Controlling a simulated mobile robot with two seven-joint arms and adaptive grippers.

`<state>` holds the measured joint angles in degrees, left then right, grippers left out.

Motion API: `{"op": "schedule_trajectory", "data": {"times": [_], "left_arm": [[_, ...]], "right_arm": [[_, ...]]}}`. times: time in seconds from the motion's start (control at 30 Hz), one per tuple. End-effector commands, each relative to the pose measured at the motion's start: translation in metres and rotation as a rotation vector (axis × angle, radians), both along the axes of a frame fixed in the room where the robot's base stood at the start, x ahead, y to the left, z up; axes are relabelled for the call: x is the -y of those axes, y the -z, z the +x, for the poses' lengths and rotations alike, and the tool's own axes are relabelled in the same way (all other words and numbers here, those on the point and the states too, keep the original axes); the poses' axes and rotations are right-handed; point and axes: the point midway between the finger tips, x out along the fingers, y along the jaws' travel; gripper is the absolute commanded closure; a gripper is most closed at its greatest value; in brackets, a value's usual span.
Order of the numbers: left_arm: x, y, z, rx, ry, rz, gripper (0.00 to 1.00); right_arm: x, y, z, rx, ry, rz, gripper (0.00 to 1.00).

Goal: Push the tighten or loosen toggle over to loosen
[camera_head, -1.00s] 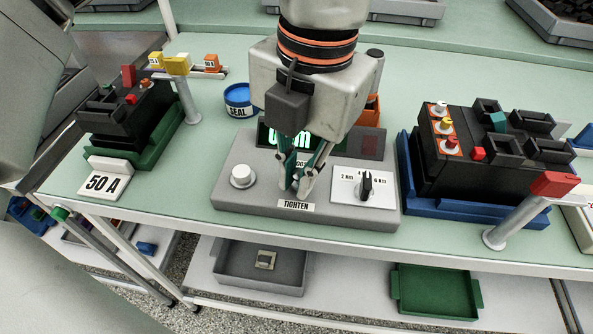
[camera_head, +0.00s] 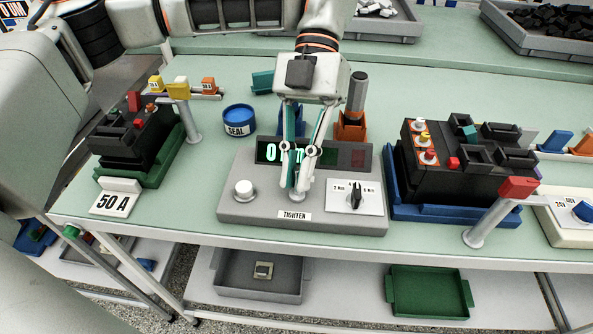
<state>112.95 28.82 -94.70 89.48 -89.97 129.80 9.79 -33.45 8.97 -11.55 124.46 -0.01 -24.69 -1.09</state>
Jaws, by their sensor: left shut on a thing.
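A grey control box (camera_head: 246,208) stands on the green bench with a TIGHTEN label (camera_head: 294,216) at its front edge. My left gripper (camera_head: 294,190) points down at the box's middle, just behind that label. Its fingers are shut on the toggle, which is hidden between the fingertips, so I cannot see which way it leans. The fingers also cover the far label and part of the lit green display (camera_head: 268,152). The right gripper is not in view.
The box carries a white knob (camera_head: 243,189) at left and a black selector dial (camera_head: 356,197) at right. An orange holder (camera_head: 351,129) stands behind it. A black breaker in a blue tray (camera_head: 398,205) is close on the right. A blue SEAL tin (camera_head: 239,121) sits behind left.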

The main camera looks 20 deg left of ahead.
Motion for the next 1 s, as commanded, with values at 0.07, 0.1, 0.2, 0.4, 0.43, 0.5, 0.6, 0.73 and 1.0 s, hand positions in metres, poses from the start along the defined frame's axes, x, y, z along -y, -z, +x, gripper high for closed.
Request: {"op": "schedule_trajectory", "data": {"times": [0.07, 0.1, 0.2, 0.4, 0.43, 0.5, 0.6, 0.73, 1.0], "left_arm": [[0.000, 0.003, 0.002, -0.039, -0.001, -0.010, 1.00], [0.000, 0.003, 0.003, -0.053, -0.001, -0.015, 1.00], [-0.001, 0.003, 0.004, -0.083, 0.000, -0.023, 1.00], [-0.001, 0.003, 0.005, -0.111, 0.000, -0.031, 1.00], [-0.001, 0.003, 0.005, -0.114, 0.000, -0.032, 1.00], [-0.001, 0.002, 0.005, -0.115, 0.001, -0.032, 1.00], [-0.001, 0.002, 0.005, -0.116, 0.001, -0.033, 1.00], [-0.001, 0.002, 0.005, -0.116, 0.000, -0.033, 1.00], [-0.001, 0.002, 0.005, -0.115, 0.000, -0.032, 0.73]], "right_arm": [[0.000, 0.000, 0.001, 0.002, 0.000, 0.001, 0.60], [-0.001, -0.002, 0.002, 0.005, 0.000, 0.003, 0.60], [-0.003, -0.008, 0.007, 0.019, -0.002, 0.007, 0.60], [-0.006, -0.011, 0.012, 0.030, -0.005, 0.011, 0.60], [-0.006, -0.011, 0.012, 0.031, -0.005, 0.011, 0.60], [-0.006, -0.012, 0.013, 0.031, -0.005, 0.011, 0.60], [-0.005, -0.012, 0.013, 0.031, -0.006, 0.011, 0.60], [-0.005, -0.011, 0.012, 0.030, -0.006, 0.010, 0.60], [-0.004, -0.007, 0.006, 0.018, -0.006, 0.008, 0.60]]}}
